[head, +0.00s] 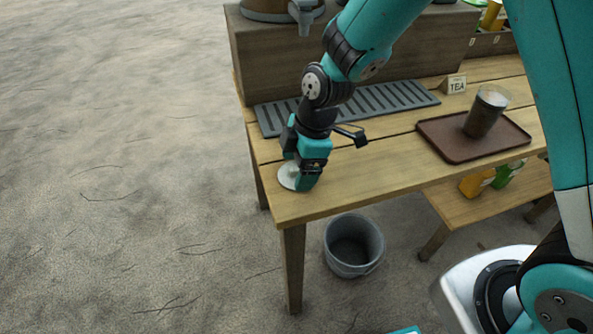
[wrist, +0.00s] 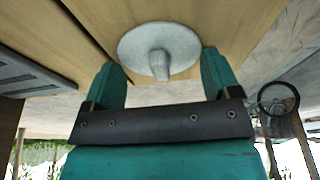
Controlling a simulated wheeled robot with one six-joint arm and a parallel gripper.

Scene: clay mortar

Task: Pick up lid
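The lid (head: 288,174) is a pale grey-white disc near the left end of the wooden table. In the wrist view the lid (wrist: 183,45) shows as a round disc with a knob standing up from its middle. My gripper (head: 299,180) is at the lid, pointing down, and hides part of it in the head view. In the wrist view my gripper (wrist: 165,78) is open, with its two teal fingers apart on either side of the knob. A gap shows between the knob and each finger. I cannot tell how deep the fingertips reach.
A brown tray (head: 455,148) with a dark-filled cup (head: 484,115) stands to the right on the table (head: 370,172). A slotted grey drip grate (head: 385,103) and a TEA sign (head: 456,84) lie behind. A grey bucket (head: 353,262) stands on the ground below.

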